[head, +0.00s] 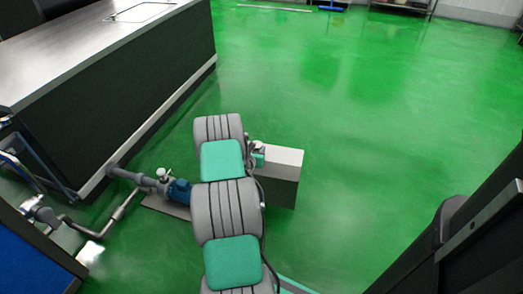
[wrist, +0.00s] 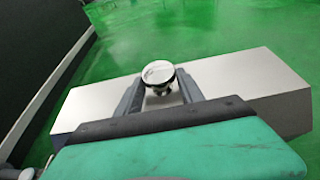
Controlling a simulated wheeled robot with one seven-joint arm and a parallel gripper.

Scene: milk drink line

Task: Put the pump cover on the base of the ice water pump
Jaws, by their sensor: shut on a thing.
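The pump cover is a pale grey box with a round metal knob on top. In the head view the cover (head: 284,184) is right of my arm, and in the wrist view it (wrist: 250,78) lies across below my gripper. My gripper (wrist: 160,92) is shut on the cover's knob, with one finger on each side; it also shows in the head view (head: 258,150). The ice water pump (head: 179,191), with a blue motor, stands on a flat base (head: 166,207) left of my arm. My arm partly hides the base. I cannot tell whether the cover touches the floor.
Pipes (head: 122,212) run left from the pump. A long dark counter (head: 120,80) with a steel top stands at the upper left. A dark structure (head: 460,245) is at the lower right. The green floor (head: 370,130) beyond the cover and to its right is clear.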

